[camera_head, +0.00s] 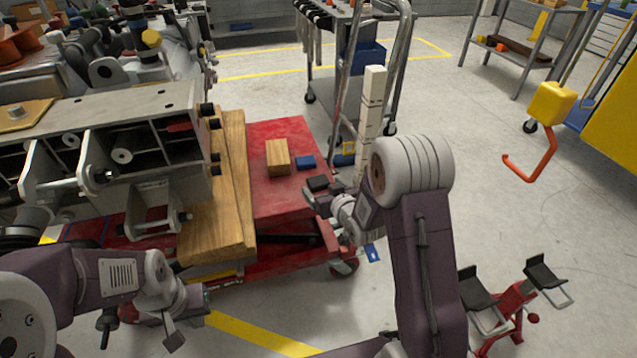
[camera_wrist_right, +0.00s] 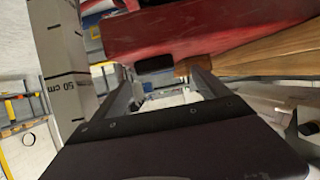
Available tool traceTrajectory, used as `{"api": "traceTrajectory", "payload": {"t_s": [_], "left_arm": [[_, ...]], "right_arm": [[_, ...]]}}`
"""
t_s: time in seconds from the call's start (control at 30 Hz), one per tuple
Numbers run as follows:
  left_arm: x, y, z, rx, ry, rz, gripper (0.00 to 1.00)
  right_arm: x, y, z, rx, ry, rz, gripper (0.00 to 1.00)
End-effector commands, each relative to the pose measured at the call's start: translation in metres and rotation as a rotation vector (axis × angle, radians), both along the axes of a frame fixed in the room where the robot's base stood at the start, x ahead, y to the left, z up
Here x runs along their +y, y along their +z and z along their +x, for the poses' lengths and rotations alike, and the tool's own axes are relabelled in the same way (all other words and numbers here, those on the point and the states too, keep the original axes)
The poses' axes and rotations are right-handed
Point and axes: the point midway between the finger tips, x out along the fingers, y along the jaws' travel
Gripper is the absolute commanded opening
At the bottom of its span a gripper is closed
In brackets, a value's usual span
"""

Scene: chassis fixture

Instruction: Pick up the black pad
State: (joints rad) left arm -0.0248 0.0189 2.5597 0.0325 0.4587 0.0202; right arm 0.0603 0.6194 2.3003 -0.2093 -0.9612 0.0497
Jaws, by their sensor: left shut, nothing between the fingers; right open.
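The black pad (camera_head: 318,183) is a small dark block at the right edge of the red cart top (camera_head: 287,135). In the right wrist view the pad (camera_wrist_right: 154,63) shows against the red edge, beyond and between the fingertips. My right gripper (camera_head: 318,197) is open and close beside the pad; its two fingers (camera_wrist_right: 165,85) reach toward it with nothing between them. Whether they touch the pad cannot be told. My left gripper (camera_head: 176,335) is shut and empty at the lower left, away from the pad, below the wooden boards.
A wooden block (camera_head: 277,157) and a blue pad (camera_head: 305,162) lie on the cart near the black pad. Wooden boards (camera_head: 228,190) and a metal chassis (camera_head: 120,125) fill its left side. A white measuring post (camera_head: 371,115) stands just right of the cart. Open floor lies farther right.

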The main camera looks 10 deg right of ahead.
Motion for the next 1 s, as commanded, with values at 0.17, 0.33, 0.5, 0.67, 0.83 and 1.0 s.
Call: {"api": "traceTrajectory", "payload": {"t_s": [0.17,0.33,0.5,0.67,0.83,1.0], "left_arm": [[0.000,-0.008,0.000,0.000,0.000,0.000,0.00],[0.000,-0.029,0.000,0.001,0.000,0.000,0.00],[0.000,-0.031,0.000,0.001,0.000,0.000,0.00],[0.000,-0.030,0.000,0.000,0.000,0.000,0.00],[0.000,-0.030,0.000,0.000,0.000,0.000,0.00],[0.000,-0.030,0.000,0.000,0.000,0.000,0.00]], "right_arm": [[0.000,-0.007,0.009,-0.002,0.000,-0.001,0.85],[-0.002,-0.021,0.038,-0.002,0.000,-0.001,0.85],[0.000,-0.022,0.050,-0.001,0.000,0.000,0.85],[0.000,-0.021,0.050,0.000,0.000,0.000,0.85],[0.000,-0.021,0.050,0.000,0.000,0.000,0.41],[0.000,-0.021,0.050,0.000,0.000,0.000,0.17]]}}
